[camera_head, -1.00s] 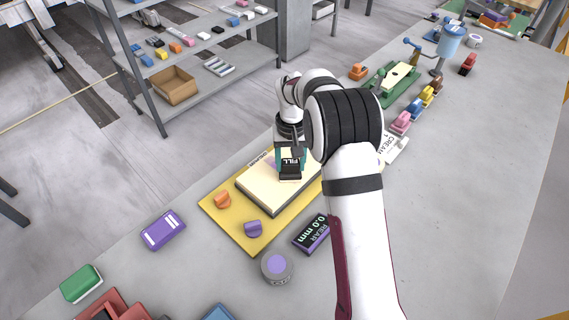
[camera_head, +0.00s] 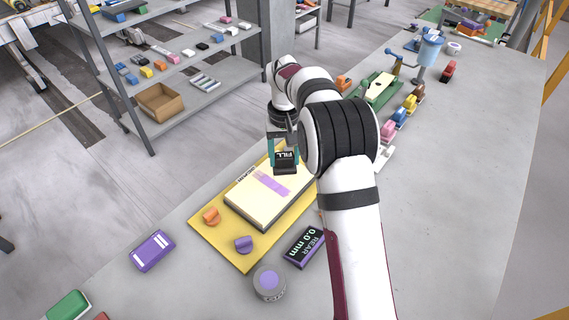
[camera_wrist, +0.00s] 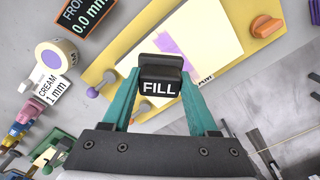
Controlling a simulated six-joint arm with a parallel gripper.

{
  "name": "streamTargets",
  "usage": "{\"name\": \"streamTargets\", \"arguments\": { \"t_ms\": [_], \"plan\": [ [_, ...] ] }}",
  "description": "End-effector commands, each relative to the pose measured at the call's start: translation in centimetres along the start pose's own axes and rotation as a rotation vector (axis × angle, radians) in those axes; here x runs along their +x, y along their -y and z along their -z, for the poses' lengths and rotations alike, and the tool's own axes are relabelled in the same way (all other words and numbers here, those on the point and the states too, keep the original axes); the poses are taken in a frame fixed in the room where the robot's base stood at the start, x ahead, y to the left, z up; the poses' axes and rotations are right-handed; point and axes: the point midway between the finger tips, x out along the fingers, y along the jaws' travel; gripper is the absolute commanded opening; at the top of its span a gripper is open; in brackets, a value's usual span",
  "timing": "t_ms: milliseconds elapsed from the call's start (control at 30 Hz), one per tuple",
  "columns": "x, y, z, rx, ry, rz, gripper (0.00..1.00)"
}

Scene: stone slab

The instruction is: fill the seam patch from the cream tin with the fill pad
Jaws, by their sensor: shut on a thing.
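My gripper (camera_head: 284,148) is shut on the black fill pad (camera_head: 286,162), marked FILL; the pad also shows between the teal fingers in the wrist view (camera_wrist: 160,86). The pad is held above the far part of the cream slab (camera_head: 262,208). A purple seam patch (camera_head: 270,184) runs across the slab's top; part of it shows in the wrist view (camera_wrist: 168,43). The cream tin (camera_wrist: 57,58), a round tin with a pale rim, stands beside a card (camera_wrist: 47,88) reading CREAM 1 mm. My arm hides this tin in the head view. The pad's underside is hidden.
The slab lies on a yellow board (camera_head: 206,236) with orange (camera_head: 211,216) and purple (camera_head: 243,244) knobs. A purple-topped tin (camera_head: 269,282) and a REAR 0.0 mm display (camera_head: 304,246) stand nearby. A FRONT 0.0 mm display (camera_wrist: 85,15) shows in the wrist view.

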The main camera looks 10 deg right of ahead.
Motion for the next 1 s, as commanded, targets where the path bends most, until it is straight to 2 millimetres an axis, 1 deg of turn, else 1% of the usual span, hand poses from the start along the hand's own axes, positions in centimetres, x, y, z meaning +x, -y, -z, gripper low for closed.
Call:
{"name": "streamTargets", "arguments": {
  "t_ms": [267,500,567,1000],
  "plan": [
    [-0.3,0.0,0.0,0.000,-0.001,0.001,0.15],
    [-2.8,0.0,0.1,0.000,-0.003,0.001,0.15],
    [-3.1,0.0,0.0,0.000,-0.001,0.001,0.15],
    [-3.2,0.0,0.0,0.000,0.000,0.001,0.15]
  ]
}}
